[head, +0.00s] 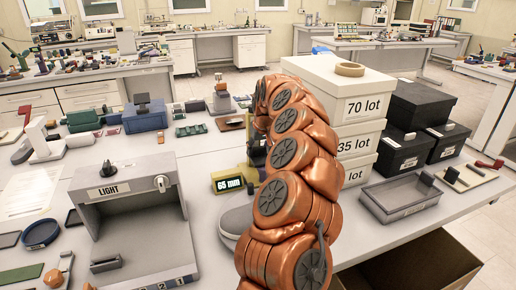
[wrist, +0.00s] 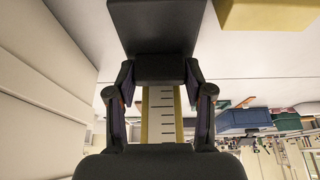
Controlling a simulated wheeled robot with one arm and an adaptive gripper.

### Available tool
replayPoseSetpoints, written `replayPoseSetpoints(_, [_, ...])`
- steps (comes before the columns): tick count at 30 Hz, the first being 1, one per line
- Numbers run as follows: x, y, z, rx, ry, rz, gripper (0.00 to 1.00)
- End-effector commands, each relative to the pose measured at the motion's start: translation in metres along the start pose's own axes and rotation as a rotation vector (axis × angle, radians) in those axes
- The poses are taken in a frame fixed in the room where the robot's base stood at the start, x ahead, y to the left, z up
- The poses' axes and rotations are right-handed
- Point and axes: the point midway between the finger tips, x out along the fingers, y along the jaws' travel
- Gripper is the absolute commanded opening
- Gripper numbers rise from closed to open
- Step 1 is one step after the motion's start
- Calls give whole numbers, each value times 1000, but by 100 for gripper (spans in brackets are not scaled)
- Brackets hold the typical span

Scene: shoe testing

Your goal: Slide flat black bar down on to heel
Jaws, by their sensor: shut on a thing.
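A yellow height gauge (head: 233,180) stands on the white table, its display reading 65 mm. It is partly hidden behind my copper-coloured arm. A grey shoe (head: 236,220) sits in front of it, with much of it hidden by the arm. In the wrist view, my gripper (wrist: 160,82) is shut on the flat black bar (wrist: 155,28), with one finger on each side of its narrower part.
White lot boxes (head: 362,105) stand close to the right of my arm, with black boxes (head: 413,115) and a grey tray (head: 402,196) beyond. A grey light booth (head: 130,215) stands at the left. Small items lie around the table.

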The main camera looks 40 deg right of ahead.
Motion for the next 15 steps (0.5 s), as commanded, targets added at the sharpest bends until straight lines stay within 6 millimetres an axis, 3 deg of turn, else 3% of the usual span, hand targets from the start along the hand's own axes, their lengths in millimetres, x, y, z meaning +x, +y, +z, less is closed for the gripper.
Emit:
replayPoseSetpoints(6, [0,-1,0,0,-2,-1,0])
replayPoseSetpoints(7, [0,-1,0,0,-1,-1,54])
replayPoseSetpoints(13, [-1,0,0,0,-1,-1,75])
replayPoseSetpoints(15, [-1,0,0,0,0,-1,77])
